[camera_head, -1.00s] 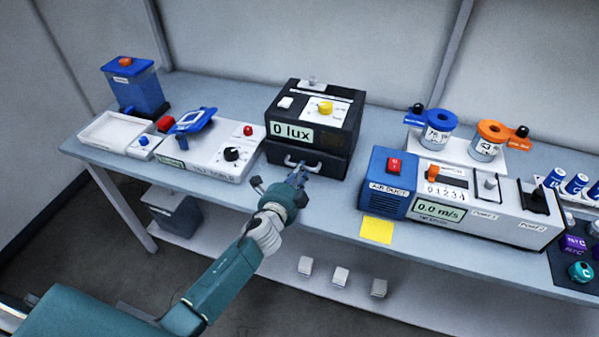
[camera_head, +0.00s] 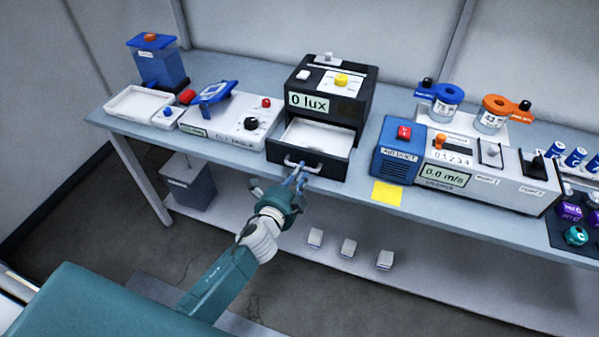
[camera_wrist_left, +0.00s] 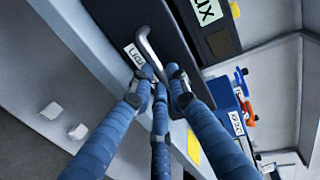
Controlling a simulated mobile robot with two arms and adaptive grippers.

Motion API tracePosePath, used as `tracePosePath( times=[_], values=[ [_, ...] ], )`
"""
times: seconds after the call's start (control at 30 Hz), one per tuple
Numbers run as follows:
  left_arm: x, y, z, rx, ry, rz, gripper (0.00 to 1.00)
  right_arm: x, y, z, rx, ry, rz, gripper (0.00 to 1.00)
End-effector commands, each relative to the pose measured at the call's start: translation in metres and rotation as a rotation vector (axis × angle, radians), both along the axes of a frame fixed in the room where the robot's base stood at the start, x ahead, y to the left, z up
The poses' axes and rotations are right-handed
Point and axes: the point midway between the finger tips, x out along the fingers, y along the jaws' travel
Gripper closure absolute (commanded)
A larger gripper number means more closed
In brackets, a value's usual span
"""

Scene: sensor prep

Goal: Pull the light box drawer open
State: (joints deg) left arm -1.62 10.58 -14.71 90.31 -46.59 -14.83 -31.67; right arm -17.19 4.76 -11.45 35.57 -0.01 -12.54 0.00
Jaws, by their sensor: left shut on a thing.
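The black light box (camera_head: 332,92) stands on the bench and its display reads 0 lux. Its drawer (camera_head: 318,138) is pulled out toward me, with a white, empty-looking inside. My left gripper (camera_head: 299,175) is at the silver handle (camera_head: 302,165) on the drawer's front and is shut on it. In the left wrist view the blue fingers (camera_wrist_left: 160,82) close around one end of the handle (camera_wrist_left: 148,50), next to a white label on the drawer front. My right gripper is not in view.
A white device (camera_head: 228,126) with a black knob stands left of the light box. A blue air duct unit (camera_head: 395,155) stands to the right, behind a yellow note (camera_head: 387,193). Small white blocks (camera_head: 348,247) lie on the lower shelf.

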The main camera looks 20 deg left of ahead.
Motion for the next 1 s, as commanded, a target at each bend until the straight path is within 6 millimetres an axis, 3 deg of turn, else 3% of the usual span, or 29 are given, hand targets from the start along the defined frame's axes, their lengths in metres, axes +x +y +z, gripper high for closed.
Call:
tracePosePath(
  times=[0.03,0.1,0.13,0.2,0.47,0.57,0.67,1.0],
  values=[
    [-0.001,0.000,-0.002,0.000,0.003,0.000,1.00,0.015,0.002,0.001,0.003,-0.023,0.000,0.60],
    [-0.001,0.000,-0.002,0.000,0.003,0.000,1.00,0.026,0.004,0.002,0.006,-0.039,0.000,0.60],
    [0.000,0.000,-0.002,0.000,0.003,0.000,0.79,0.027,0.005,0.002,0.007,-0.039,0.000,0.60],
    [0.000,0.000,-0.001,0.000,0.002,0.000,0.65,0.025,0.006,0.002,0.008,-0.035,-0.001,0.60],
    [0.000,0.000,-0.001,0.000,0.001,0.000,0.65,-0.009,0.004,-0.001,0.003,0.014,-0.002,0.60],
    [-0.004,0.000,-0.001,0.000,0.002,0.000,0.65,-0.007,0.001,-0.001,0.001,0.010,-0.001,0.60],
    [-0.015,0.001,0.001,0.000,0.003,-0.001,0.65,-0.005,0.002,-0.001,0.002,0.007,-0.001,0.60],
    [-0.084,0.003,0.015,-0.001,0.005,-0.001,0.65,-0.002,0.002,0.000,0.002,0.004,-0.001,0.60]
  ],
)
